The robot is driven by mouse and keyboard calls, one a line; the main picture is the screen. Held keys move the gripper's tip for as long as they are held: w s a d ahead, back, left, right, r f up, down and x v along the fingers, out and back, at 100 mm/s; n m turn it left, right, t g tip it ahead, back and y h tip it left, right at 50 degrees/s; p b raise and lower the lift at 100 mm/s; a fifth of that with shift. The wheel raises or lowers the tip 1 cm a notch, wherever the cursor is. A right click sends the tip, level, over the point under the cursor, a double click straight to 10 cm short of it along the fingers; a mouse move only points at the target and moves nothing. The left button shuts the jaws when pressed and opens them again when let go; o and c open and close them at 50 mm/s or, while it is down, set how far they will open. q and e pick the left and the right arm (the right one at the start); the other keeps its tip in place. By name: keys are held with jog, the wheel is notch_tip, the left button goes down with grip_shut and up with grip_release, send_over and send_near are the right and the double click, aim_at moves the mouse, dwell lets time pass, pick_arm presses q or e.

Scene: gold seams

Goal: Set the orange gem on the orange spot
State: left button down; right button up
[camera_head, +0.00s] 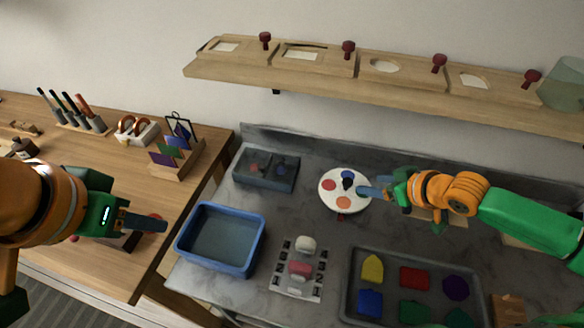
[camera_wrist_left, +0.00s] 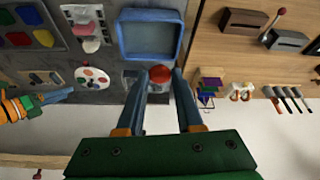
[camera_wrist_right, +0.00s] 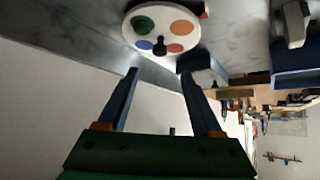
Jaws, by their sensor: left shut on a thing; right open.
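The white round disc (camera_head: 325,197) lies on the grey counter with coloured spots and a dark knob. Its orange spot (camera_head: 343,203) is on the near side; the disc also shows in the right wrist view (camera_wrist_right: 133,38). My right gripper (camera_head: 372,191) is open and empty at the disc's right edge. My left gripper (camera_head: 160,226) is shut on a red-knobbed thing (camera_wrist_left: 160,74), held at the fingertips left of the blue bin; the rest of it is hard to make out. I cannot pick out an orange gem.
A grey tray (camera_head: 345,313) holds several coloured pieces. The blue bin (camera_head: 180,243), a grey box (camera_head: 266,182) and a pale block with buttons (camera_head: 288,287) stand on the counter. A wooden shelf (camera_head: 330,86) hangs above; a wooden table (camera_head: 140,270) is at left.

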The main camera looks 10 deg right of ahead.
aim_at(348, 181)
jog(key=x, duration=1)
jog(key=shift+f+b, duration=0.1)
jog(key=shift+b, duration=0.3)
jog(key=shift+d, duration=0.1)
jog(key=shift+w, duration=0.1)
grip_shut()
dwell(0.5)
